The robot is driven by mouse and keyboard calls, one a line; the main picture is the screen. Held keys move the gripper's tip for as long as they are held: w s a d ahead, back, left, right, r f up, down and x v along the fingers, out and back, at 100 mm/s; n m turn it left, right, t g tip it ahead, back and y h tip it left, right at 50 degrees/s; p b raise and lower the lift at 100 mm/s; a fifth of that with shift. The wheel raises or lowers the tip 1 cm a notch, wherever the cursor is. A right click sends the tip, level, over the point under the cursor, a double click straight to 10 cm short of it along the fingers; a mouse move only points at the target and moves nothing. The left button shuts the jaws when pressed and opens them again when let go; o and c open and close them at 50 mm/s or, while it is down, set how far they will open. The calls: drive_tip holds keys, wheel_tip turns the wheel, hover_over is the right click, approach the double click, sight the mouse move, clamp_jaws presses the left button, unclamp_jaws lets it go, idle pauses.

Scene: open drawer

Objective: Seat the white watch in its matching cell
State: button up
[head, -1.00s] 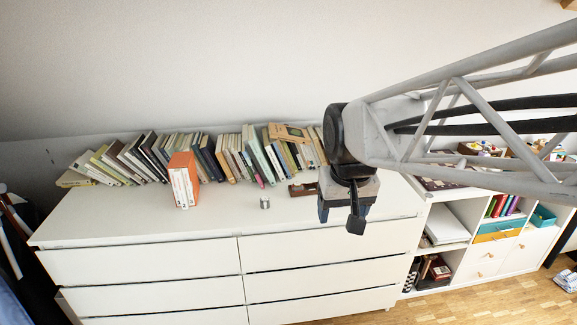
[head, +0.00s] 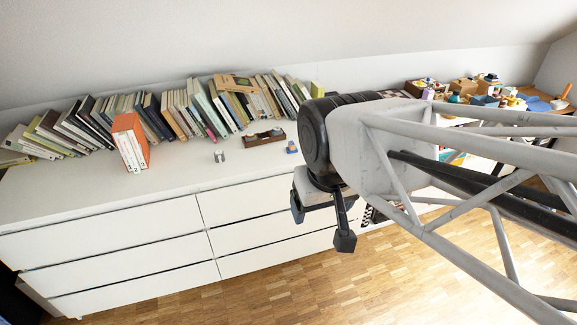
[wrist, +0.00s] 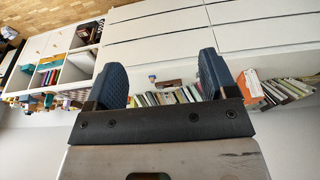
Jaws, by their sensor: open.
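My gripper (head: 321,222) hangs in the air in front of the right end of the white dresser, with its dark fingers pointing down. It is open, and in the wrist view (wrist: 163,72) nothing is between its two blue-grey fingers. I cannot make out the white watch or a tray of cells in either view. The drawer fronts that I see look closed; my gripper and arm hide part of the dresser's right end.
On the white dresser (head: 60,200) stand an orange-and-white book block (head: 130,143), a small metallic item (head: 219,157), a brown tape dispenser (head: 264,137) and a small blue-and-orange item (head: 291,147). Leaning books line the back. A crowded shelf top (head: 490,95) lies right; wooden floor (head: 200,300) is in front.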

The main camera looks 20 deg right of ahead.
drive_tip(key=shift+w, duration=0.1)
drive_tip(key=w+a+m+g, duration=0.15)
drive_tip(key=w+m, duration=0.65)
drive_tip(key=w, duration=0.9)
drive_tip(key=w+a+m, duration=0.3)
drive_tip(key=w+m, duration=0.5)
drive_tip(key=w, duration=0.9)
drive_tip(key=w+a+f+m, duration=0.2)
drive_tip(key=w+f+m, duration=0.3)
drive_tip(key=w, duration=0.5)
drive_tip(key=w+a+f+m, duration=0.3)
drive_tip(key=w+f+m, duration=0.3)
drive_tip(key=w+f, duration=0.4)
drive_tip(key=w+a+f+m+g, duration=0.1)
drive_tip(key=w+a+f+m, duration=0.2)
drive_tip(key=w, duration=0.7)
wheel_tip(320, 180, down, 5)
drive_tip(key=shift+a+r+m, duration=0.1)
drive_tip(key=shift+r+m, duration=0.05)
drive_tip(key=shift+m, duration=1.05)
drive_tip(key=shift+w+a+f, duration=0.1)
drive_tip(key=shift+w+f, duration=0.15)
drive_tip(key=shift+f, duration=0.05)
